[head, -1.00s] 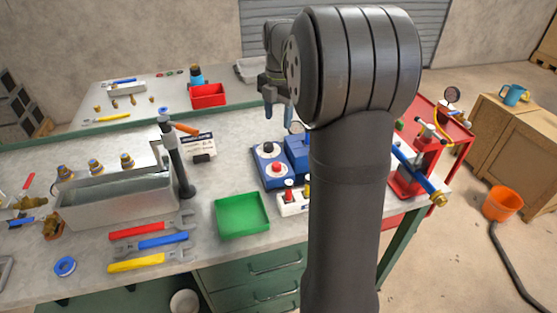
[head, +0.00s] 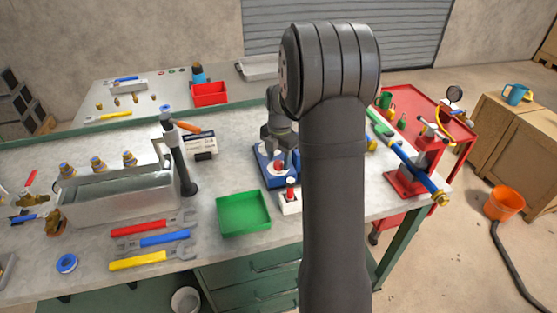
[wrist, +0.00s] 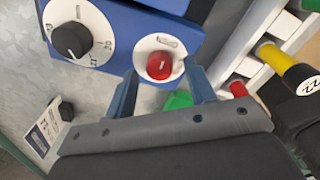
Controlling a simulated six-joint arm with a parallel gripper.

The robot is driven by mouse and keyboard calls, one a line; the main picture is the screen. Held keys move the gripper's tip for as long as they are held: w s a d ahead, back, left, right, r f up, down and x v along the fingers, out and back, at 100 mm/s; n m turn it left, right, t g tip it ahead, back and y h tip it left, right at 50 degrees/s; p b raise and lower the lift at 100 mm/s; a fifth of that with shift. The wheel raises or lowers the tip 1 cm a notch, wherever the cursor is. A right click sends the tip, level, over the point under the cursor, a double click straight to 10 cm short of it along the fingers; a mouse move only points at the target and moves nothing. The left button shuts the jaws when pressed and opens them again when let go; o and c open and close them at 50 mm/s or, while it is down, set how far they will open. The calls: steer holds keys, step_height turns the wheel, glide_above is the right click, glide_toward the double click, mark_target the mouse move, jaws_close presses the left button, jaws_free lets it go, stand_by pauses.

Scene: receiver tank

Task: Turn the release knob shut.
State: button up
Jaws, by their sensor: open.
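A blue box (wrist: 130,28) carries two round knobs on white plates. The red knob (wrist: 163,66), which I take for the release knob, has a pale pointer line. A black knob (wrist: 72,40) with a numbered dial is to its left. My gripper (wrist: 160,74) is open, with one fingertip on each side of the red knob in the wrist view. I cannot tell whether the fingers touch it. In the head view my gripper (head: 278,150) is over the blue box (head: 263,176) and hides most of the knobs.
A white block with a red-topped piece (head: 290,190) stands close in front of the box. A green tray (head: 243,213) is to its left. A red-and-blue lever stand (head: 415,170) is at the right bench edge. A small card (wrist: 42,128) shows at the wrist view's left.

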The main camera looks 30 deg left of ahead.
steer(key=shift+f, duration=0.5)
steer(key=c, duration=1)
